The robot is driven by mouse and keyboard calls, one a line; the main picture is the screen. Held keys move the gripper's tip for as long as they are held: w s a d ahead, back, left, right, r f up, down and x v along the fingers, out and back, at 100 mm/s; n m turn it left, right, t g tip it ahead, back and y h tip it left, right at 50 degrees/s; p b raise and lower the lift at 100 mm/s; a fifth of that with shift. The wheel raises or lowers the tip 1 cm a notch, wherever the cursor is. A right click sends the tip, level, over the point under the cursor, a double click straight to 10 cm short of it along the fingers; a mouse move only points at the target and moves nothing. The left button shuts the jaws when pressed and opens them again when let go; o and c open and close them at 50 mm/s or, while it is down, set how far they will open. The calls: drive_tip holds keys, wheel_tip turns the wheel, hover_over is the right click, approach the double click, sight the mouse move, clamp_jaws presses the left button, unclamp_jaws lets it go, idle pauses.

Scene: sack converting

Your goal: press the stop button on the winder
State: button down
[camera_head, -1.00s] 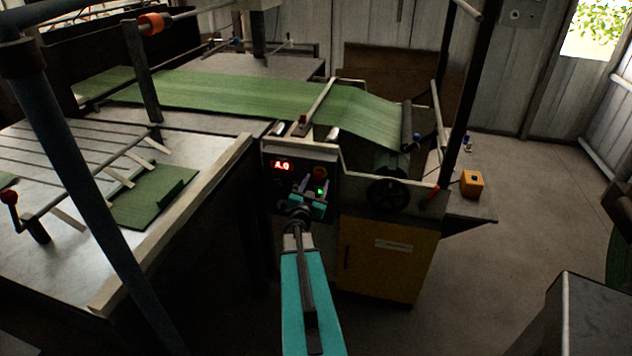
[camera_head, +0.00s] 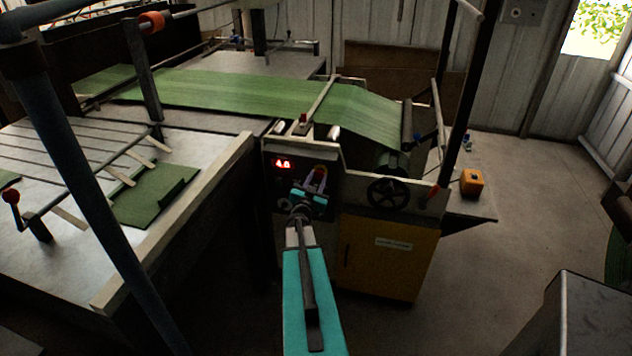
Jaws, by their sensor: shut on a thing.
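The winder's dark control panel (camera_head: 274,180) is on the front of the machine, near the middle of the view. It carries a lit red display (camera_head: 282,163). The red stop button (camera_head: 320,170), with some yellow around it, is on the panel's upper right. My gripper (camera_head: 316,179) reaches the panel from below, its fingertips at the stop button and closed on it. The fingers cover part of the button, so how far it is pressed in cannot be seen. My gripper and wrist also hide the lower part of the panel.
A black handwheel (camera_head: 388,192) is right of the panel, above a yellow cabinet door (camera_head: 388,256). Green woven web (camera_head: 240,95) runs over the machine to a roller. A table (camera_head: 215,175) with green sacking is at left. A small orange box (camera_head: 472,183) sits at right.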

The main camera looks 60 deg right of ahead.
drive_tip(key=shift+s+d, duration=0.15)
drive_tip(key=shift+d, duration=0.4)
drive_tip(key=c, duration=1.3)
unclamp_jaws()
drive_tip(key=shift+d, duration=0.15)
drive_tip(key=shift+a, duration=0.25)
